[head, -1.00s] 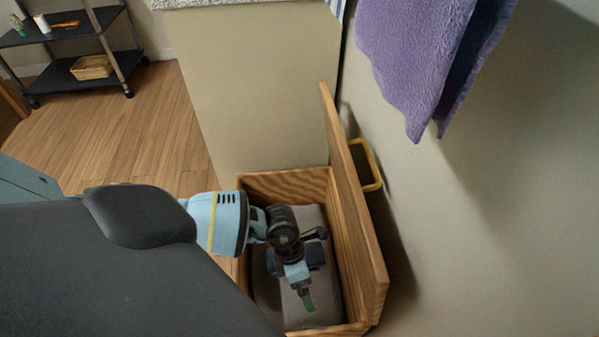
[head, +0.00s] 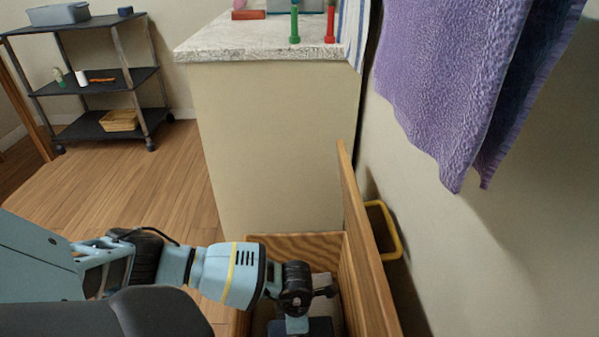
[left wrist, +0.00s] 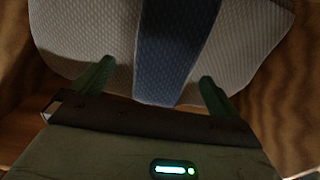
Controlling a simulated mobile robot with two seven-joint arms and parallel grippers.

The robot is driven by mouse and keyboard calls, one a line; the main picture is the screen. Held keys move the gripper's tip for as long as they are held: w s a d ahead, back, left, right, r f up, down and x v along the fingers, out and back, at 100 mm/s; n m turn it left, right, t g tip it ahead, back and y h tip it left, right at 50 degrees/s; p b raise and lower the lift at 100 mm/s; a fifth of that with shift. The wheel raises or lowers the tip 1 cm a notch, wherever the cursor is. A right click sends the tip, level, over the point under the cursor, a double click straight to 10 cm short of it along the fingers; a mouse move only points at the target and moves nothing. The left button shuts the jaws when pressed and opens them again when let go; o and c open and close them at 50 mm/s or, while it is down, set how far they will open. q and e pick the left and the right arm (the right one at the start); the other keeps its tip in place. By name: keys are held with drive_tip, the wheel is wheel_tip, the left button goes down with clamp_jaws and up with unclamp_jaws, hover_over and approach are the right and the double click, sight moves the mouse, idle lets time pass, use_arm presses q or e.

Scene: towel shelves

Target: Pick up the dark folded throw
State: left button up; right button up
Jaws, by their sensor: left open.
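A folded grey textured throw with a dark blue-grey band across its middle (left wrist: 178,45) lies inside a wooden drawer (head: 354,255). In the head view only a small grey part of the throw (head: 331,303) shows beside my gripper. My left gripper (left wrist: 154,85) points down into the drawer. Its two green fingers are apart, over the near edge of the throw, one on each side of the dark band. Nothing is gripped between them. I cannot tell whether the fingertips touch the cloth. In the head view the fingers are below the picture edge. My right gripper is not in view.
A beige cabinet with a speckled top (head: 260,40) stands behind. A dark shelf cart (head: 105,80) is far left, with clear wooden floor before it.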

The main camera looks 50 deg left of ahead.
use_arm(q)
drive_tip(key=f, duration=0.1)
drive_tip(key=f+b, duration=0.1)
drive_tip(key=f, duration=0.1)
drive_tip(key=f+b, duration=0.1)
drive_tip(key=shift+w+d+f, duration=0.15)
drive_tip(key=shift+d+f, duration=0.05)
drive_tip(key=shift+d, duration=0.05)
drive_tip(key=shift+f+b, duration=0.35)
drive_tip(key=shift+b, duration=0.05)
drive_tip(key=shift+w, duration=0.1)
drive_tip(key=c, duration=0.9)
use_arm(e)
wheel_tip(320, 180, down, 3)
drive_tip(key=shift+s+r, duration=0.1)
use_arm(q)
drive_tip(key=shift+r, duration=0.2)
wheel_tip(320, 180, up, 8)
drive_tip(key=p, duration=0.4)
drive_tip(key=shift+r, duration=0.15)
drive_tip(key=shift+r+p, duration=0.35)
drive_tip(key=shift+r, duration=0.4)
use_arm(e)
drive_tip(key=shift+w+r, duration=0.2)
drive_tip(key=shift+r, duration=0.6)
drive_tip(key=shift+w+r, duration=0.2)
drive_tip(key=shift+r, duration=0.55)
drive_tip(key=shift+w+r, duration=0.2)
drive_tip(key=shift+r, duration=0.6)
